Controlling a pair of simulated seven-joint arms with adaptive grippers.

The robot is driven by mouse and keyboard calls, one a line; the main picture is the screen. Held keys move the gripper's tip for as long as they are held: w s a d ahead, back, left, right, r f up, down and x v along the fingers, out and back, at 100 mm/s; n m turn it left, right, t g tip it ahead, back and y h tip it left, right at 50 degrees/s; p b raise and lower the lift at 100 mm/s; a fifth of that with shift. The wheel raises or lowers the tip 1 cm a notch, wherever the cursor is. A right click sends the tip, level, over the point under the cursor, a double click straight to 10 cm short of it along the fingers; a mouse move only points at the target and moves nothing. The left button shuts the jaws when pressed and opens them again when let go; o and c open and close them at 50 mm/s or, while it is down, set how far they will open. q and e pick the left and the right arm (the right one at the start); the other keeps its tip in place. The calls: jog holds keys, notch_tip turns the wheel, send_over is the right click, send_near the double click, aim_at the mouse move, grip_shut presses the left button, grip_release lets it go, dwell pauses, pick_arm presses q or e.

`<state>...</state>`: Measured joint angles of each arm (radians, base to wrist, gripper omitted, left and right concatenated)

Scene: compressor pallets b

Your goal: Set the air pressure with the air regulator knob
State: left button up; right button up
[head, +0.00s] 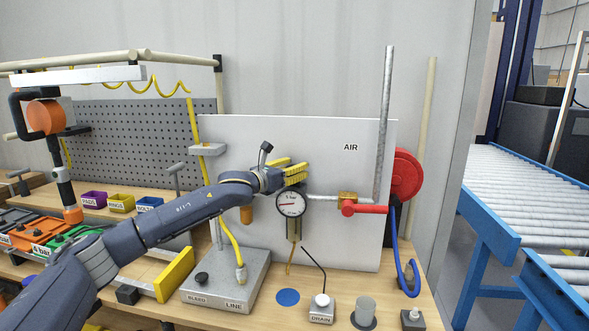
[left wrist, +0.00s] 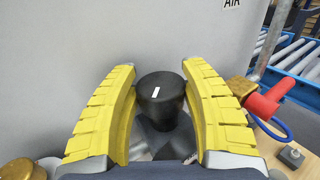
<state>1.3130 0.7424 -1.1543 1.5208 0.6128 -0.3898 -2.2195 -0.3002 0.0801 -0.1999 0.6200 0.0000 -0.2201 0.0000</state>
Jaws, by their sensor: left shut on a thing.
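The air regulator knob (left wrist: 160,98) is a black round knob with a white mark on top, seen in the left wrist view between my yellow fingers. My left gripper (left wrist: 160,105) is shut on it; it also shows in the head view (head: 291,172), in front of the white AIR panel (head: 345,240). The knob is hidden in the head view. The round pressure gauge (head: 291,204) is just below my fingers, with a red needle pointing left; its exact reading is too small to tell. My right gripper is not in view.
A brass valve with a red handle (head: 363,209) is right of the gauge. A red hose reel (head: 405,175) is at the panel's right edge. A grey LINE block (head: 228,280) and a DRAIN button box (head: 321,309) stand on the wooden bench below.

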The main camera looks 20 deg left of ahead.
pick_arm(q)
jog(key=shift+r+m+g+h, duration=0.2)
jog(key=shift+m+g+h, duration=0.6)
jog(key=shift+m+h, duration=0.4)
jog(key=o, duration=1.2)
jog(key=shift+f, duration=0.1)
jog(key=shift+f+n+t+y, duration=0.2)
jog(key=shift+n+t+y, duration=0.1)
jog(key=shift+n, duration=0.1)
jog(key=shift+d+n+t+y, duration=0.1)
jog(key=shift+n+t+y, duration=1)
jog(key=shift+n+y, duration=1)
jog(key=shift+y, duration=0.7)
jog(key=shift+n+t+y, duration=0.4)
jog(key=shift+n+y, duration=0.5)
jog(key=shift+y, duration=0.7)
jog(key=shift+n+y, duration=1.6)
jog(key=shift+y, duration=0.7)
jog(key=shift+r+n+g+y, duration=0.1)
jog(key=shift+n+g+y, duration=0.35)
jog(key=shift+y, duration=0.45)
